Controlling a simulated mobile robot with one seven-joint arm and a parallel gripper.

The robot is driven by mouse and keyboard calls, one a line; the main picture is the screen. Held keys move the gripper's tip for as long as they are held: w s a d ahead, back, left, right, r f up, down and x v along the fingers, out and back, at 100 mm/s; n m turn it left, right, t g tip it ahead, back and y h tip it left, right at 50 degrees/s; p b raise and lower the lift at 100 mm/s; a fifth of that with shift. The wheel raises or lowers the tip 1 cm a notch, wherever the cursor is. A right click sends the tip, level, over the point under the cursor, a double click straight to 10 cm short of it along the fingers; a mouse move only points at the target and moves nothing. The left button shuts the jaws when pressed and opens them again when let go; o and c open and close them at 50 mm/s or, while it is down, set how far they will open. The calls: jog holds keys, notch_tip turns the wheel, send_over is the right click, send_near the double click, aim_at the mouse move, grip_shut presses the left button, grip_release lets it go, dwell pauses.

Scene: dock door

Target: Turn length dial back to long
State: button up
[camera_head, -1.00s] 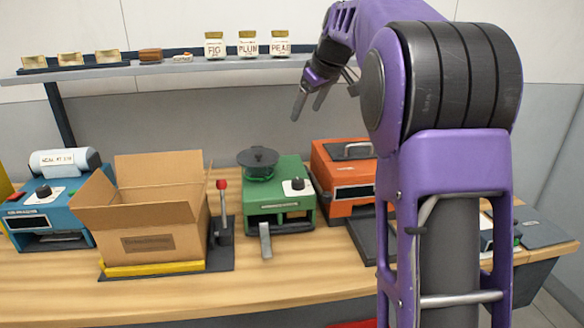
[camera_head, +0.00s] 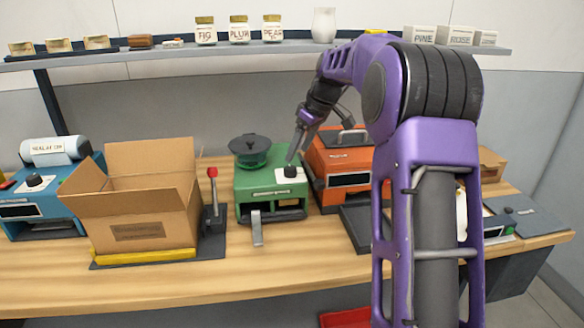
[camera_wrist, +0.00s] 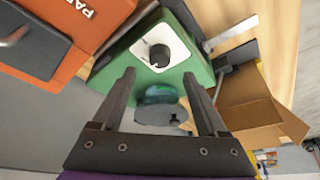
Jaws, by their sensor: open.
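A green machine (camera_head: 271,190) stands mid-bench with a black dial (camera_head: 290,171) on a white plate on its top. In the wrist view the dial (camera_wrist: 160,55) is a round black knob with a raised grip, just beyond the fingertips. The plate's markings are too small to read. My gripper (camera_head: 298,150) is open and empty, tilted down above the dial. From the head view I cannot tell whether a fingertip touches it. A second black dial (camera_head: 34,180) sits on the blue machine (camera_head: 40,212) at left.
An open cardboard box (camera_head: 140,228) and a red-knobbed lever (camera_head: 213,190) stand left of the green machine. A dark-lidded green bowl (camera_head: 249,150) sits at its back. An orange machine (camera_head: 340,180) is close on its right. A shelf (camera_head: 180,53) with jars runs above.

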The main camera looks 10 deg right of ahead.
aim_at(291, 168)
jog(key=x, duration=0.6)
jog(key=shift+f, duration=0.2)
jog(key=shift+c, duration=0.2)
grip_shut()
